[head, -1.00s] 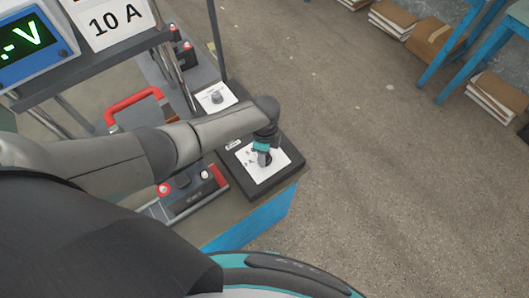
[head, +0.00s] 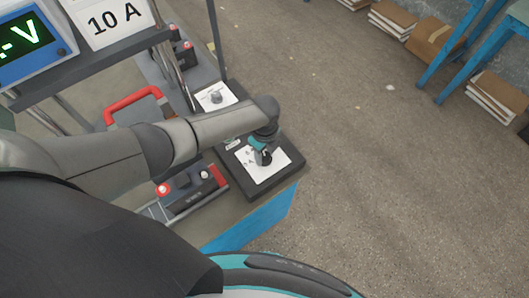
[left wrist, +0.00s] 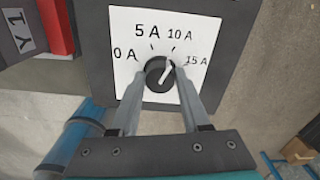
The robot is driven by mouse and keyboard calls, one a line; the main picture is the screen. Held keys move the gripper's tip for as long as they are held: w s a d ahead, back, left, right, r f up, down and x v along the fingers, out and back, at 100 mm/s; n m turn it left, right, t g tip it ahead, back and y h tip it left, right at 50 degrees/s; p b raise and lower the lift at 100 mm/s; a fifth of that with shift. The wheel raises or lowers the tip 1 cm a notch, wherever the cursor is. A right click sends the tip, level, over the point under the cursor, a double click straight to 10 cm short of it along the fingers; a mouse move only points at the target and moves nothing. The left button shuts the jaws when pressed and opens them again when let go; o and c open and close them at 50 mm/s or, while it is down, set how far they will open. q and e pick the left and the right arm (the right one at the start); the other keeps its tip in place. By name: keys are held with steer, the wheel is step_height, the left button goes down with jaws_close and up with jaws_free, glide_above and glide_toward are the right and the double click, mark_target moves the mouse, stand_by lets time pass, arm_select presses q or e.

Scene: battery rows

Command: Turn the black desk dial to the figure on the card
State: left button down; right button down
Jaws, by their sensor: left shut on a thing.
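The black desk dial (left wrist: 154,84) sits on a white scale plate (left wrist: 125,90) marked 0 A, 5 A, 10 A and 15 A. Its white pointer line leans up and right, close to the 10 A mark. The plate is on a dark box (head: 292,163) at the desk's corner. The card (head: 97,36) reads 10 A at the top left of the head view. My left gripper (left wrist: 160,72) is shut on the dial, one finger on each side; in the head view (head: 263,156) it comes down onto it from above. My right gripper is not in view.
A second plate with a grey knob (head: 216,97) lies behind the dial box. A battery with red and white terminals (head: 190,190) and a red handle (head: 135,100) are to the left. A blue display (head: 30,45) stands at the far left. Open floor lies to the right.

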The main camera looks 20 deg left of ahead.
mark_target(264, 155)
arm_select(q)
steer(key=shift+c, duration=1.9)
jaws_free()
step_height(264, 155, up, 15)
steer(key=p, duration=0.3)
steer(key=shift+p, duration=0.3)
